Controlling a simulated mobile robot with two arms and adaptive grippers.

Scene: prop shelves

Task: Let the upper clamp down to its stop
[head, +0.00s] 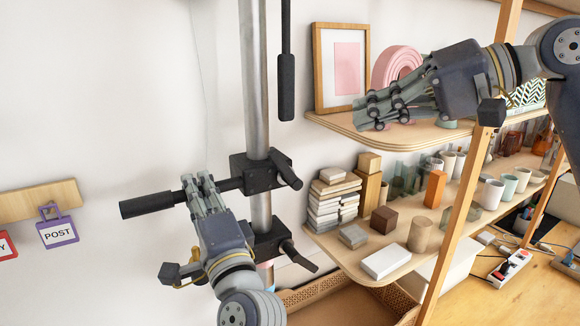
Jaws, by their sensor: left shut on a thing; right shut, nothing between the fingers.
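The upper clamp (258,173) is a black block around the upright metal pole (254,80), with a dark lever (288,171) on its right. A black bar with a thick handle (146,204) extends left from it. My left gripper (200,184) is shut on this bar between handle and block, hiding part of it. The lower clamp (268,242), a similar black block with its own lever (298,256), is on the pole below. Bare pole shows between the two blocks, so they are apart. My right gripper (364,112) is shut and empty, in front of the upper shelf.
A black hanging grip (286,88) is right of the pole. The upper shelf (330,121) holds a picture frame (316,70) and a pink arch (396,62). The lower shelf (336,240) holds blocks and cups. A purple POST tag (58,233) hangs at left.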

